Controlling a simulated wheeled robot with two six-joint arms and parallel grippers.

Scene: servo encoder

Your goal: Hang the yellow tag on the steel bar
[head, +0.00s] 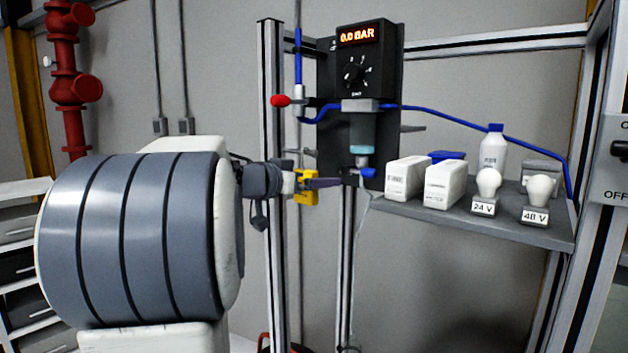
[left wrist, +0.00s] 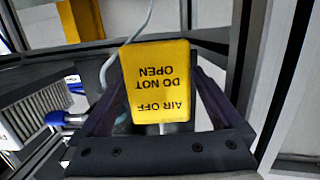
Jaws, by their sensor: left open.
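The yellow tag (head: 306,192) is at the tip of my left gripper (head: 322,184) in the head view, in front of the frame posts. In the left wrist view the tag (left wrist: 155,80) stands between the two dark fingers of my left gripper (left wrist: 155,95), its words "AIR OFF DO NOT OPEN" upside down. The jaws are open, with gaps showing beside the tag. What holds the tag up is hidden. A short grey bar (head: 412,128) sticks out right of the black panel; I cannot tell whether it is the steel bar. My right gripper is not in view.
A black panel (head: 390,95) reads 0.0 BAR. Below it is a blue valve knob (head: 369,173), which also shows in the left wrist view (left wrist: 54,118). A grey shelf (head: 460,222) at right holds white boxes, a bottle and lamps. A blue hose (head: 450,114) crosses above the shelf.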

